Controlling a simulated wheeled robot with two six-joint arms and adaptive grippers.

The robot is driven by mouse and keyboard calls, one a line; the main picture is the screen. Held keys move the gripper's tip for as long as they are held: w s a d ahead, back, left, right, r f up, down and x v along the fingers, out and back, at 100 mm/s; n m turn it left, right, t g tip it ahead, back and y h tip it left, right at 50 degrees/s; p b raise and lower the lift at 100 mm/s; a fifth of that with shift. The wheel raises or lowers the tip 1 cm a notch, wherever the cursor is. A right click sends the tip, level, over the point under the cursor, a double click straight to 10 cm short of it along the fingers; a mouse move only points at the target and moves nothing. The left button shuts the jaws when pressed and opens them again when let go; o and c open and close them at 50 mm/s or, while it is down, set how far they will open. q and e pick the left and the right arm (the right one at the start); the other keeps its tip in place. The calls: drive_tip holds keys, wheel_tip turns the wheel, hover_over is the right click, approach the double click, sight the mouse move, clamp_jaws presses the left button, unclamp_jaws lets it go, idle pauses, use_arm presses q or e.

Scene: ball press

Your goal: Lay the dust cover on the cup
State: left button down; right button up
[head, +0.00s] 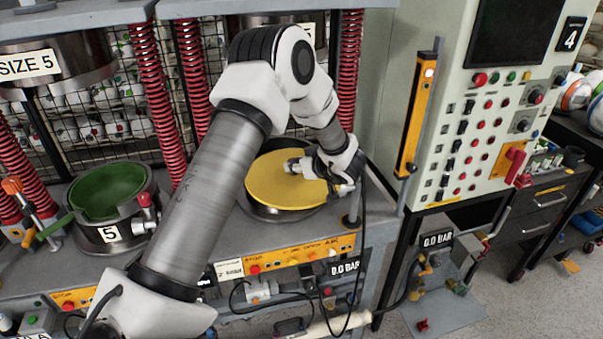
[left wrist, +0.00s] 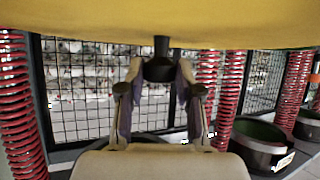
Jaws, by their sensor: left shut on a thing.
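The dust cover (head: 280,187) is a round yellow disc over the dark round cup (head: 268,212) on the press in the head view. The cup's dark rim and side show below the cover's front edge. Whether the cover touches the rim cannot be told. My left gripper (head: 302,166) is at the cover's upper right and is shut on its handle. In the left wrist view the cover (left wrist: 160,25) fills the top as a yellow band, and my left fingers (left wrist: 160,78) close on a short dark knob against it. My right gripper is in neither view.
A green-lined pot (head: 112,190) marked 5 stands to the left. Red springs (head: 155,100) and a wire mesh guard stand behind. A control cabinet (head: 480,110) is at the right. An orange button strip (head: 300,252) runs along the press front.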

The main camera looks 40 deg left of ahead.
use_arm(q)
drive_tip(key=w+a+f+b, duration=0.1)
drive_tip(key=w+a, duration=0.3)
drive_tip(key=a, duration=0.3)
drive_tip(key=w+a+f, duration=0.1)
drive_tip(key=w+a, duration=0.3)
drive_tip(key=a, duration=0.4)
drive_tip(key=shift+w+f+b, duration=0.25)
drive_tip(key=shift+f+b, duration=0.1)
drive_tip(key=shift+b, duration=0.05)
drive_tip(key=shift+a+f+b, duration=0.1)
drive_tip(key=shift+f+b, duration=0.45)
drive_tip(key=shift+f, duration=0.3)
idle(0.5)
drive_tip(key=c, duration=0.7)
unclamp_jaws()
drive_tip(key=shift+s, duration=0.1)
drive_tip(key=v, duration=1.2)
